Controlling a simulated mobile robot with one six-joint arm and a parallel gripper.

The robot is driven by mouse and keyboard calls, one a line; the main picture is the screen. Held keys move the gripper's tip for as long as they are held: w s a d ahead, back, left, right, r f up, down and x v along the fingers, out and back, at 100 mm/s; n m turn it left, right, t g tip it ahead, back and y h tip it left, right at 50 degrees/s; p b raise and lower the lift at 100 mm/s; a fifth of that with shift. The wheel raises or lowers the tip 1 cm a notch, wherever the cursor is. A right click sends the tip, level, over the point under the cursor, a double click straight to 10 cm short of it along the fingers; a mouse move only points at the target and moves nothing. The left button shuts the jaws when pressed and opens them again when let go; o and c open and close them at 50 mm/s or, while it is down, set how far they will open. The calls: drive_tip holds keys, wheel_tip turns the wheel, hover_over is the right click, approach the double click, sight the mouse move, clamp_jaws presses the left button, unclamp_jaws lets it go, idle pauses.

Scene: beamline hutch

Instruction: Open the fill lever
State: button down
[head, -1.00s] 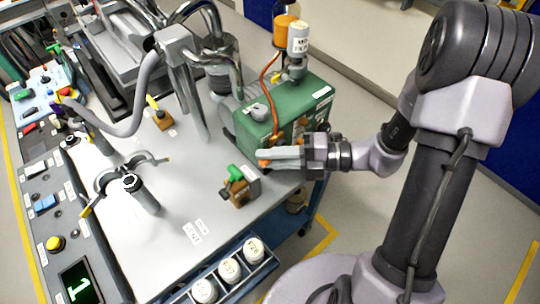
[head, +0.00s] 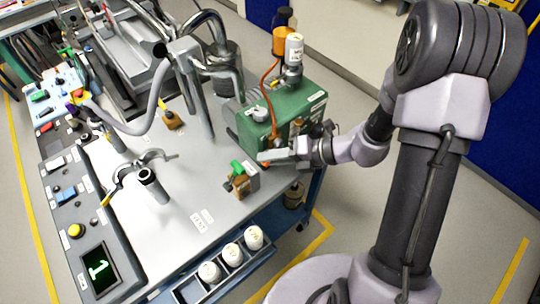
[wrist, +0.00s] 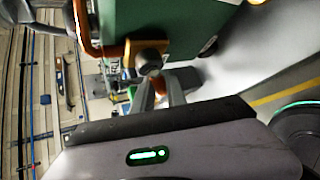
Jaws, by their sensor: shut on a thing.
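The fill lever seems to be the small orange lever (wrist: 160,86) under a brass valve block (wrist: 146,52) on the green pump box (wrist: 178,22). My gripper (wrist: 160,92) is shut on this orange lever in the wrist view. In the head view, my gripper (head: 268,156) is at the lower front of the green pump box (head: 294,106), and its fingers hide most of the lever.
A brass valve with a green handle (head: 238,168) stands close to the left of my fingers. White-capped bottles (head: 231,254) sit in a rack at the cart's front edge. A hooked clamp on a post (head: 148,178) stands farther left.

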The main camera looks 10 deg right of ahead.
idle(0.4)
drive_tip(key=c, duration=1.3)
unclamp_jaws()
drive_tip(key=shift+c, duration=0.2)
